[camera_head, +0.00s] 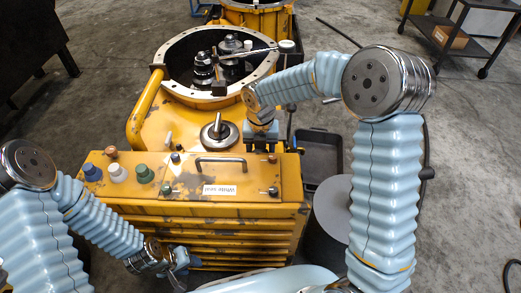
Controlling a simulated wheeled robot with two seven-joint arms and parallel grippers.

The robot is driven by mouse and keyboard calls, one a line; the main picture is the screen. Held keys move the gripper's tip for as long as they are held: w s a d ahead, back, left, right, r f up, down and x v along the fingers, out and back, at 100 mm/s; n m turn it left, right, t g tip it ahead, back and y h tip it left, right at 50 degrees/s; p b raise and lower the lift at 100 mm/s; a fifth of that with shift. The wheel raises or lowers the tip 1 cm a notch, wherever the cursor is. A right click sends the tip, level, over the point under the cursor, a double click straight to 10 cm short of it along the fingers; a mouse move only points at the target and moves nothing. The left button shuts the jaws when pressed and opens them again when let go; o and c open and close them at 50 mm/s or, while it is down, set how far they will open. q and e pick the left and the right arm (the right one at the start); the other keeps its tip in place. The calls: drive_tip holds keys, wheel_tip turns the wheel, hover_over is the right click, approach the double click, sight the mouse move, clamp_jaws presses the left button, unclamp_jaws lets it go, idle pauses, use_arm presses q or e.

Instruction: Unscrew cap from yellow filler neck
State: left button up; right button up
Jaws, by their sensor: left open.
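A slanted yellow tube (146,106), which looks like the filler neck, rises along the left side of the round yellow housing. A small dark piece (158,67) sits at its upper end; I cannot tell for sure whether it is the cap. My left gripper (182,264) is open, low in front of the yellow drawer cabinet and well apart from the tube. My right gripper (262,142) points down at the back edge of the cabinet top, right of the tube. Its fingers are too small to read.
The yellow cabinet (230,212) carries a handle (221,161) and blue (92,172), white (117,173) and green (144,173) knobs. The open housing (174,95) holds gears and shafts. A black tray (320,158) lies at right. A dark cart (468,40) stands at back right.

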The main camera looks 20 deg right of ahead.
drive_tip(key=c, duration=0.8)
drive_tip(key=shift+r+n+p, duration=0.35)
drive_tip(key=shift+n+p, duration=0.65)
drive_tip(key=shift+p, duration=0.1)
drive_tip(key=o, duration=1)
drive_tip(key=shift+f+n, duration=0.3)
drive_tip(key=shift+n, duration=0.2)
drive_tip(key=o, duration=0.8)
drive_tip(key=shift+c, duration=0.2)
wheel_tip(320, 180, up, 5)
drive_tip(key=p, duration=0.4)
